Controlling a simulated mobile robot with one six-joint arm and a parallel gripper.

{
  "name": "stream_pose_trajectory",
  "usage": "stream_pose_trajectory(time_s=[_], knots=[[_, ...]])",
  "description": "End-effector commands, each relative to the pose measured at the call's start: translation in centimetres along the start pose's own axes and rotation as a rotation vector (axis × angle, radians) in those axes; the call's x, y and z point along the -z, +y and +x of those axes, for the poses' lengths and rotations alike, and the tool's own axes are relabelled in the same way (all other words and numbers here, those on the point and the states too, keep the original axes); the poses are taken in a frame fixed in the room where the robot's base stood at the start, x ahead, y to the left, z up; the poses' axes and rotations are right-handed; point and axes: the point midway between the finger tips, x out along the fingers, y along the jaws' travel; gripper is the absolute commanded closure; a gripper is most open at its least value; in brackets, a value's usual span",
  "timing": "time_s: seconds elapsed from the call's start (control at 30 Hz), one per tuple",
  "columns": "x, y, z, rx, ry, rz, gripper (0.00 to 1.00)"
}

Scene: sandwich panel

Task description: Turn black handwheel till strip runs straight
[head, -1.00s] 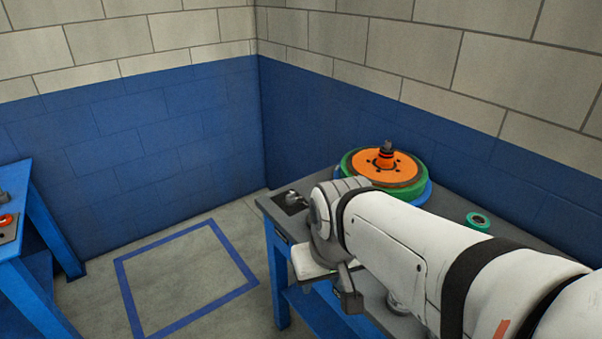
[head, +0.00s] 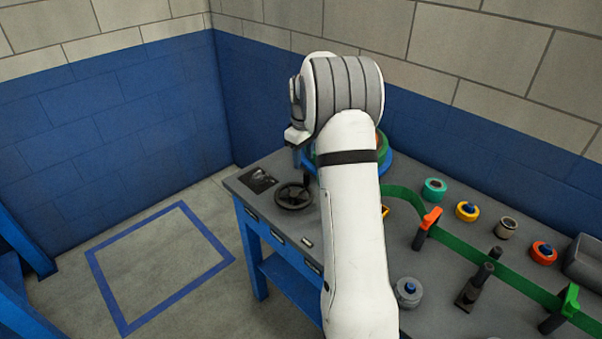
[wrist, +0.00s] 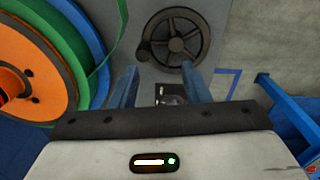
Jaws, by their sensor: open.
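The black handwheel (head: 294,196) lies near the left end of the grey bench top. In the wrist view the handwheel (wrist: 182,48) shows its spokes, hub and a knob at its lower left rim. My gripper (wrist: 160,72) is open and empty, its two blue fingers pointing toward the wheel without visibly gripping it. In the head view my arm hides most of the gripper. The green strip (head: 400,196) leaves the spool side, bends near an orange guide (head: 431,217) and runs toward a green guide (head: 570,300). Its start is behind my arm.
The orange spool (wrist: 25,78) with green and blue rims sits close left in the wrist view. Several tape rolls, such as a teal one (head: 434,189), stand behind the strip. A dark post (head: 480,283) and grey roll (head: 408,292) stand in front.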

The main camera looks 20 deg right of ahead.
Motion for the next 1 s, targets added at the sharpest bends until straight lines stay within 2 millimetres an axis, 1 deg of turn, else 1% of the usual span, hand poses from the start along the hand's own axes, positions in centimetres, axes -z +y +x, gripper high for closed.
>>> stream_pose_trajectory(time_s=[0.03,0.1,0.2,0.37,0.5,0.7,0.83,1.0], knots=[[0.3,1.0,0.8,0.006,-0.006,-0.01,0.57],[0.5,1.9,1.7,0.011,-0.011,-0.026,0.57],[0.6,2.6,2.5,0.015,-0.015,-0.039,0.57],[0.6,2.8,4.2,0.017,-0.017,-0.042,0.57],[0.5,2.7,6.5,0.017,-0.017,-0.041,0.57],[0.5,2.7,9.3,0.016,-0.016,-0.04,0.57],[0.5,2.7,10.1,0.014,-0.015,-0.04,0.57],[0.5,2.8,10.4,0.014,-0.014,-0.04,0.57]])
